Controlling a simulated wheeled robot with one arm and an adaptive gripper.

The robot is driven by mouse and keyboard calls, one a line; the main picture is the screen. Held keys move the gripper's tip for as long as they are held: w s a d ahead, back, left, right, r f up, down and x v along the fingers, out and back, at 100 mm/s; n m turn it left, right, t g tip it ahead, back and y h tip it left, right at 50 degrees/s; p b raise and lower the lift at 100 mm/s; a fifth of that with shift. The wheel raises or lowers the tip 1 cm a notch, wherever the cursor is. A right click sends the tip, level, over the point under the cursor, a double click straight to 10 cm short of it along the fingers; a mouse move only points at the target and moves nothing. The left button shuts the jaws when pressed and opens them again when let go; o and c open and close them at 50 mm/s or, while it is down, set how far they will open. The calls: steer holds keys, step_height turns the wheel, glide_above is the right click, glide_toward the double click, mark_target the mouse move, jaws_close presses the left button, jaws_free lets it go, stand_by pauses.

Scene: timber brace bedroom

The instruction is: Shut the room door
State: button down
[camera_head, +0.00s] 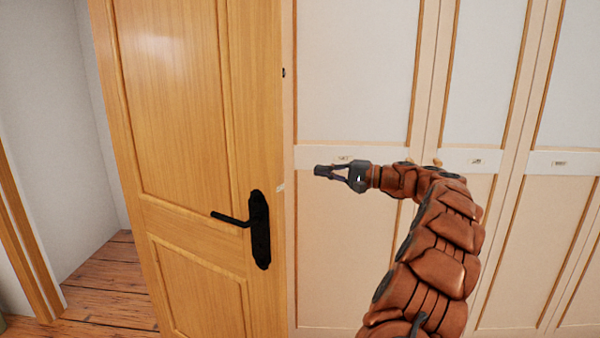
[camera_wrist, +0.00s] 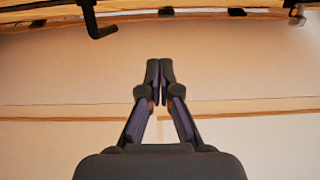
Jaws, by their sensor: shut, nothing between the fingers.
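The room door (camera_head: 185,90) is honey-coloured wood with recessed panels. It stands open in the head view, with the floor of the opening showing to its left. Its black lever handle (camera_head: 240,220) sits on a dark backplate near the door's right edge. A black handle (camera_wrist: 97,25) also shows at the top left of the wrist view. My gripper (camera_head: 318,171) is to the right of the door's free edge, apart from the handle and higher than it. Its fingertips (camera_wrist: 160,68) are together in the wrist view, with nothing between them.
A wardrobe (camera_head: 365,240) with pale panels and wooden trim stands behind my gripper and fills the right side. A wooden door frame (camera_head: 25,240) stands at the far left. Bare plank floor (camera_head: 110,275) shows between the frame and the door.

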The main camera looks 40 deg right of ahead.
mark_target(280, 173)
steer(key=shift+w+a+p, duration=0.35)
steer(key=shift+w+a, duration=0.7)
steer(key=shift+a, duration=0.6)
steer(key=shift+w+a+p, duration=0.35)
steer(key=shift+w+a, duration=0.7)
steer(key=shift+a, duration=0.55)
steer(key=shift+w+a+p, duration=0.35)
steer(key=shift+w+a, duration=0.7)
steer(key=shift+a, duration=0.6)
steer(key=shift+a+b, duration=0.25)
steer(key=shift+b, duration=0.05)
